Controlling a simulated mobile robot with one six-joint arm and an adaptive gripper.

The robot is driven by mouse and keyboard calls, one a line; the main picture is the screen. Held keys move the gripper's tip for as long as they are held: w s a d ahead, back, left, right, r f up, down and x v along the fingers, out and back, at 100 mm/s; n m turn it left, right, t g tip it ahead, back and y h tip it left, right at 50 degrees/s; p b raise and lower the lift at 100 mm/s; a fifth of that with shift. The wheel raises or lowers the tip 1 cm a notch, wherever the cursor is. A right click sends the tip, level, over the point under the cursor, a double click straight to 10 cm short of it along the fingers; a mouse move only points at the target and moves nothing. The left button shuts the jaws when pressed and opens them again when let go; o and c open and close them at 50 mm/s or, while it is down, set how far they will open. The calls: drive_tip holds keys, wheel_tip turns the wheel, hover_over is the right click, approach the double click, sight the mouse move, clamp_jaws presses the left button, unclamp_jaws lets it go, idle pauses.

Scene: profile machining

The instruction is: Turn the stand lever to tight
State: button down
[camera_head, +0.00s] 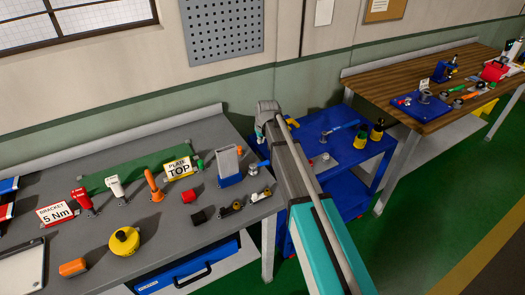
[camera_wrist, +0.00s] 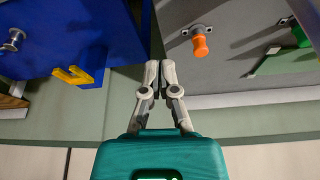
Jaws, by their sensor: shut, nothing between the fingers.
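My gripper (camera_wrist: 160,66) is shut and empty in the wrist view, with its two fingertips together. An orange handle (camera_wrist: 200,46) on a grey metal mount stands above and right of the fingertips there, apart from them; I cannot tell whether it is the stand lever. In the head view, a blue-based stand with an upright grey plate (camera_head: 229,166) is on the grey bench's right part. A small blue-and-grey part (camera_head: 258,168) sits beside it; whether it is a lever is too small to tell. No tight marking is readable.
The grey bench (camera_head: 60,180) holds an orange-handled tool (camera_head: 154,186), a yellow TOP box (camera_head: 180,168), a yellow round container (camera_head: 124,241) and other parts. A blue cart (camera_head: 312,128) with dark bottles stands right of it. A wooden bench (camera_head: 400,70) is farther right.

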drive_tip(key=shift+f, duration=0.15)
drive_tip(key=b+x, duration=0.9)
drive_tip(key=x, duration=0.1)
drive_tip(key=shift+b, duration=0.35)
drive_tip(key=shift+s+d+r, duration=0.1)
drive_tip(key=shift+s+d, duration=0.15)
drive_tip(key=shift+s, duration=0.4)
drive_tip(key=shift+s+d+r, duration=0.1)
drive_tip(key=shift+s+d, duration=0.2)
drive_tip(key=shift+s, duration=0.35)
drive_tip(key=shift+s+d, duration=0.25)
drive_tip(key=shift+s, duration=0.4)
drive_tip(key=shift+d, duration=0.25)
